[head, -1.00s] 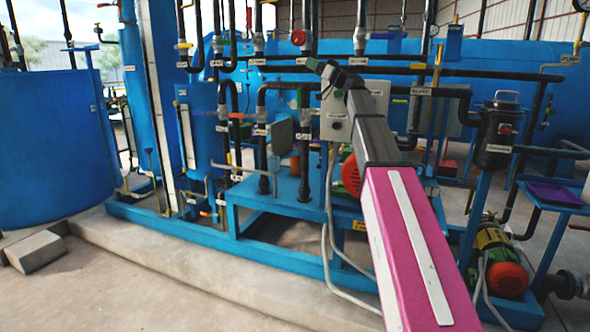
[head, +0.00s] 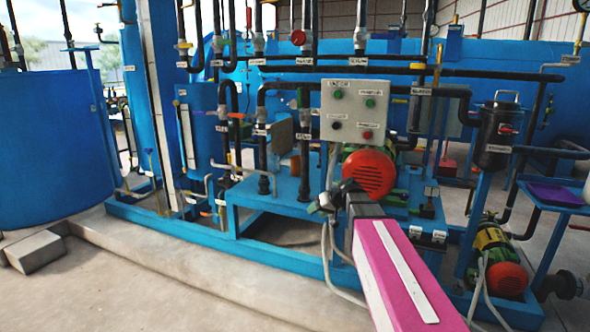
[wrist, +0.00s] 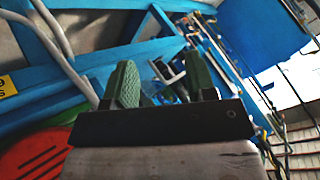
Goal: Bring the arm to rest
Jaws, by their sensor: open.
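My arm, pink with a dark grey outer part, reaches up from the lower right in the head view. My gripper (head: 326,202) is at its end, low in front of the blue frame and left of the red motor cover. In the wrist view, the two green fingers of my gripper (wrist: 163,85) stand apart with nothing seen between them. The grey control box (head: 354,111) with green, black and red buttons is in full view above my gripper, which is apart from it.
A pump motor with a red cover (head: 369,173) sits on the blue frame (head: 225,258) close to my arm. Black pipes (head: 300,72) run above. A second motor (head: 497,262) stands at the lower right. The concrete floor (head: 130,285) at the lower left is clear.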

